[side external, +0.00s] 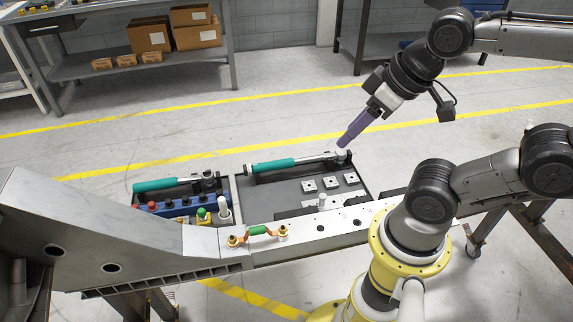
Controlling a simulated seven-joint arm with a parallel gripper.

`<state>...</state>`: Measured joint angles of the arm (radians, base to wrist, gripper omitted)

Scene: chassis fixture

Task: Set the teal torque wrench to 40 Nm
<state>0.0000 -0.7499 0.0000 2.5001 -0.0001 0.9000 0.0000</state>
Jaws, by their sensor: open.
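Two wrenches with teal grips lie on the trays behind the chassis rail. One torque wrench (285,163) lies along the back of the right grey tray, its teal grip to the left and its metal head to the right. The other wrench (170,185) lies across the back of the left tray. Any scale or setting on them is too small to read. My gripper (343,143), with long purple fingers, points down and left just above the head end of the right wrench. It is open. I cannot tell whether the fingers touch the wrench.
The right tray (268,207) also holds several square plates (331,182). The left tray holds a blue block (183,206) with several coloured knobs.

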